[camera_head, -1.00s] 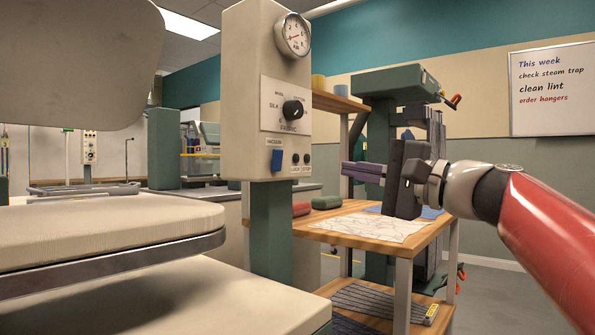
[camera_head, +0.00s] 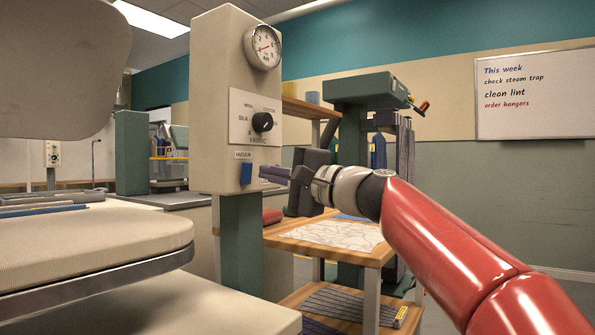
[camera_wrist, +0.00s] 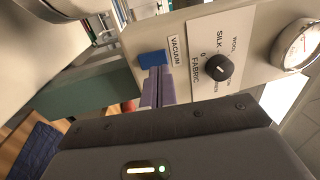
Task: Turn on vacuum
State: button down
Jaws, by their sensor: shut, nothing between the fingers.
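A beige control box (camera_head: 212,110) stands on a green post. Low on its face is a blue vacuum switch (camera_head: 246,173) under a VACUUM label. The switch also shows in the wrist view (camera_wrist: 152,58), just past my fingertips. My gripper (camera_head: 264,172) is shut and empty, its purple fingers pointing left at the box. The fingertips are close to the switch's right side in the head view. In the wrist view the fingertips (camera_wrist: 158,70) overlap the switch's lower edge. I cannot tell whether they touch it.
Above the switch are a black fabric dial (camera_head: 262,122) and a round gauge (camera_head: 263,47). A padded press board (camera_head: 95,245) fills the left. A wooden table (camera_head: 372,256) with a patterned cloth stands behind my gripper. Open floor lies to the right.

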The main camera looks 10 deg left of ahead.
aim_at(249, 167)
jog(key=shift+p+x, duration=0.3)
jog(key=shift+x, duration=1.15)
jog(key=p, duration=0.2)
jog(key=r+h+p, duration=0.1)
jog(key=p, duration=0.1)
jog(key=shift+a+r, duration=0.15)
jog(key=shift+r, duration=0.15)
jog(key=shift+f, duration=0.45)
